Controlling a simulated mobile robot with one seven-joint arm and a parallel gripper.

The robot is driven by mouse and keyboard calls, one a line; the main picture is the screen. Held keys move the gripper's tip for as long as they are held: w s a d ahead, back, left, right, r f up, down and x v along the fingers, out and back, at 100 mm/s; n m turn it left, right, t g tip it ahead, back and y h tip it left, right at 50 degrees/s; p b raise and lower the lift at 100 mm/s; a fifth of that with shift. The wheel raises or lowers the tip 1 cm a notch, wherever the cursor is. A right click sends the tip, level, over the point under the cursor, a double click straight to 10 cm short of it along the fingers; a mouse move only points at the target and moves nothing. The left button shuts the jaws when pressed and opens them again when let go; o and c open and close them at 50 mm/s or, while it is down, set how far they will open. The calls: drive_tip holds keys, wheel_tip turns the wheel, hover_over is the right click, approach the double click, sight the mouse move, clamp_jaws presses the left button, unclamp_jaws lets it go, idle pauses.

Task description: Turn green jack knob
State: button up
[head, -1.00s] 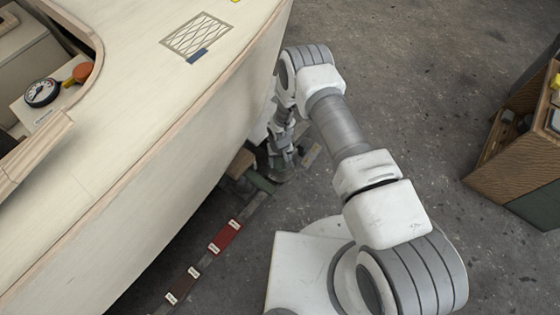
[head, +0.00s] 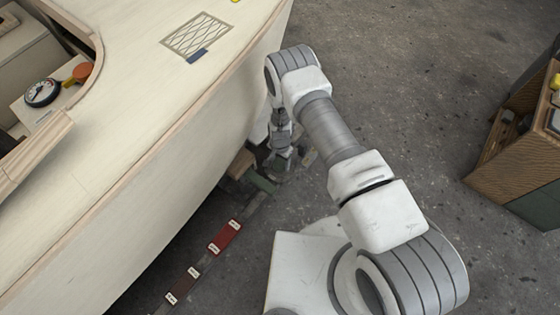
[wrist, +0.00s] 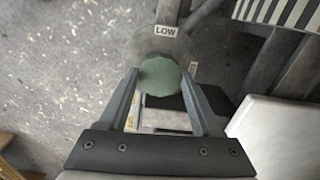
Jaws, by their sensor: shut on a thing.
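The green jack knob (wrist: 160,76) shows in the wrist view as a round, scalloped green disc. It sits on a grey round plate with a white label reading LOW (wrist: 165,31) above it and a second label at its right. My gripper (wrist: 161,82) has one finger on each side of the knob and is shut on it. In the head view my gripper (head: 277,162) is low beside the hull, near a green jack part (head: 262,182). The knob itself cannot be made out there.
The pale plywood hull (head: 150,150) fills the left, with a gauge (head: 41,92) and an orange knob (head: 82,72) in its opening. A floor rail with a red labelled block (head: 225,237) runs below the hull. A wooden cabinet (head: 520,140) stands at right. The concrete floor between is clear.

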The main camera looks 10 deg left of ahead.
sight(280, 163)
drive_tip(key=shift+m, duration=0.5)
drive_tip(key=o, duration=1.1)
wheel_tip(280, 163, up, 18)
drive_tip(key=p, duration=0.6)
drive_tip(key=shift+f, duration=0.25)
